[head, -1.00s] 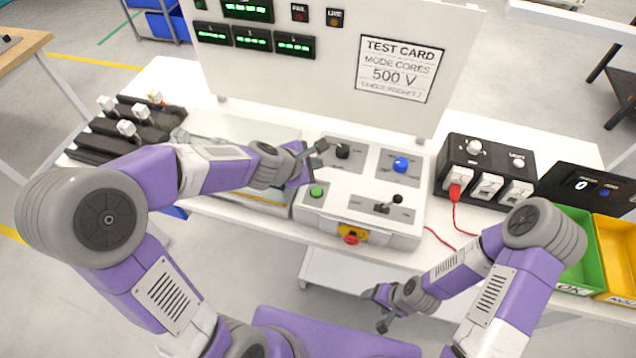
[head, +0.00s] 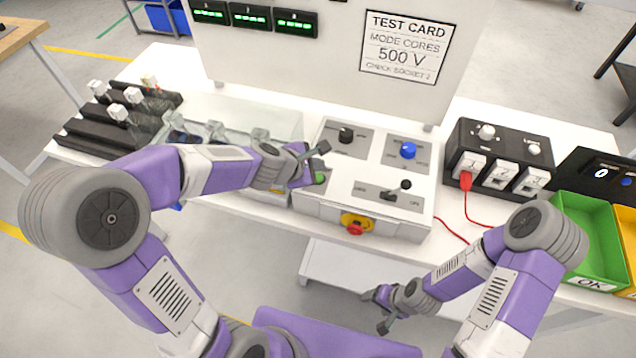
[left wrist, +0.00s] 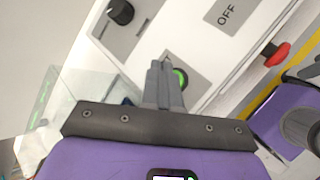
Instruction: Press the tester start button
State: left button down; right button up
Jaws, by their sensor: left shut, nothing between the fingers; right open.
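The white tester (head: 318,212) stands on the bench in the head view. Its green start button (head: 320,178) is at the left of its top, partly hidden by my left gripper (head: 322,150). The left gripper is shut and empty, over the button's area. In the left wrist view the closed fingers (left wrist: 163,64) lie just beside the green button (left wrist: 181,78) and cover part of it. I cannot tell whether they touch it. My right gripper (head: 383,308) is open and empty, low in front of the bench.
A clear cover (head: 285,123) stands left. A socket box (head: 510,143) with a red cable and a green bin (head: 590,235) are right.

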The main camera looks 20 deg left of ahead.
pick_arm(q)
jog(key=shift+f+b, duration=0.4)
jog(key=shift+f, duration=0.4)
jog(key=shift+f, duration=0.1)
dwell(1.4)
jog(key=shift+f+b, duration=0.3)
jog(key=shift+b, duration=0.15)
jog(key=shift+f+b, duration=0.45)
dwell(0.4)
jog(key=shift+r, duration=0.1)
jog(key=shift+r+p, duration=0.75)
jog(key=shift+p, duration=0.1)
notch_tip(320, 180, up, 5)
jog(key=p, duration=0.5)
jog(key=shift+r, duration=0.1)
